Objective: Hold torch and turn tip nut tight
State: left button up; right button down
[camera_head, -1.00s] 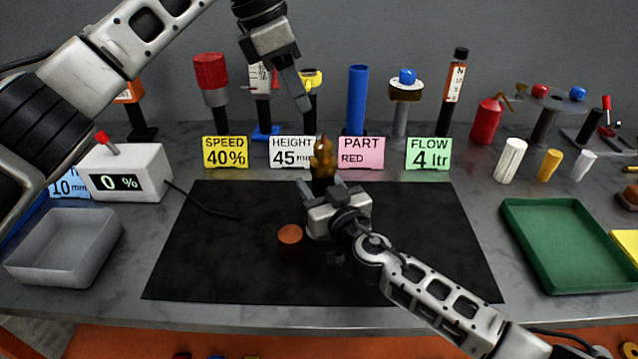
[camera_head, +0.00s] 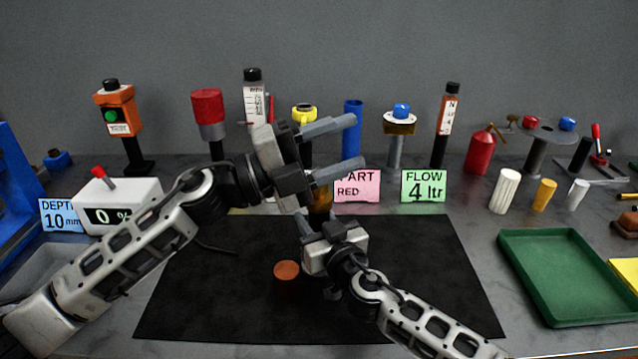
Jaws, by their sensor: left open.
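The torch shows as a dark upright body with a brass-coloured tip nut (camera_head: 320,197) at the far middle of the black mat. Its upper end is mostly hidden behind my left gripper. My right gripper (camera_head: 320,218) is at the torch's dark body, with its fingers on either side, and appears shut on it; the contact itself is partly hidden. My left gripper (camera_head: 356,142) is open and empty. Its two fingers point right, one above the other, above and in front of the torch. A copper-coloured round piece (camera_head: 287,271) stands on the mat, left of my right gripper.
The black mat (camera_head: 420,270) is mostly clear. A green tray (camera_head: 565,275) lies at right, and a grey bin (camera_head: 45,270) at left. A white box reading 0 % (camera_head: 130,205) is behind my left arm. Sign cards, including FLOW (camera_head: 424,186), and several upright items line the back.

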pick_arm(q)
jog(key=s+a+f+n+t+y, duration=0.1)
jog(key=a+f+n+t+y, duration=0.4)
jog(key=n, duration=0.8)
jog(key=s+a+f+n+t+y, duration=0.2)
jog(key=a+f+n+t+y, duration=0.3)
jog(key=n, duration=0.7)
jog(key=shift+g+h, duration=0.3)
jog(key=shift+g, duration=0.1)
jog(key=x, duration=0.8)
jog(key=f+x, duration=0.1)
jog(key=x, duration=0.3)
jog(key=shift+w+d, duration=0.15)
jog(key=shift+d, duration=0.05)
jog(key=c, duration=0.9)
